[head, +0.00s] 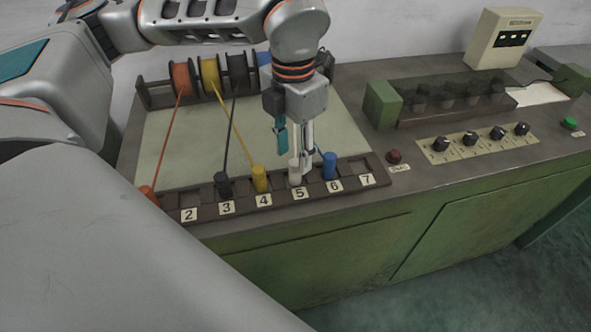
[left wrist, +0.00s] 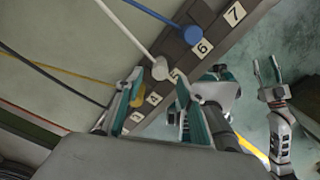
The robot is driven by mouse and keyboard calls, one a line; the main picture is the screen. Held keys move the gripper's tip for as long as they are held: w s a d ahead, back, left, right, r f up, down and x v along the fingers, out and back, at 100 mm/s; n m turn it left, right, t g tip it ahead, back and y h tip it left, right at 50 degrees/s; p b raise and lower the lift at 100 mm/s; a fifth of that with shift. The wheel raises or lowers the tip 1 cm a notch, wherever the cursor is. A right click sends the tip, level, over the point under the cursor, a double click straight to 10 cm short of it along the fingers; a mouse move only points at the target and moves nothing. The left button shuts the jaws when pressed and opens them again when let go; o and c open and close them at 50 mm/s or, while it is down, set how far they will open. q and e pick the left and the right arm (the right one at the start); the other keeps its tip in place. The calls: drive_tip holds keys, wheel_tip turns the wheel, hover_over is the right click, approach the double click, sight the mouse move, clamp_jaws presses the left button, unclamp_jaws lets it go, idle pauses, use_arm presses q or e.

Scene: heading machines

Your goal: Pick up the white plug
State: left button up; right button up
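The white plug (head: 295,173) stands in the slot labelled 5 of the dark numbered rack (head: 196,196). In the left wrist view the white plug (left wrist: 161,69) shows with its pale cord running up and left. My left gripper (head: 295,158) points down at the plug in the head view, partly covering its upper part. In the left wrist view my left gripper (left wrist: 159,80) is open, with the plug seen between its fingertips. No contact with the plug can be made out. My right gripper (left wrist: 267,66) shows in the left wrist view, fingers apart and empty.
A blue plug (head: 329,165) stands right of the white one, by label 6. A yellow plug (head: 260,178) and a black plug (head: 222,185) stand to its left, with taut cords behind. A red button (head: 394,156) and black knobs (head: 470,138) lie farther right.

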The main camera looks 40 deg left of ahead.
sight(294, 163)
use_arm(q)
wheel_tip(294, 163, down, 5)
drive_tip(key=shift+w+r, duration=0.1)
drive_tip(key=shift+w, duration=0.05)
drive_tip(key=shift+r, duration=0.1)
clamp_jaws()
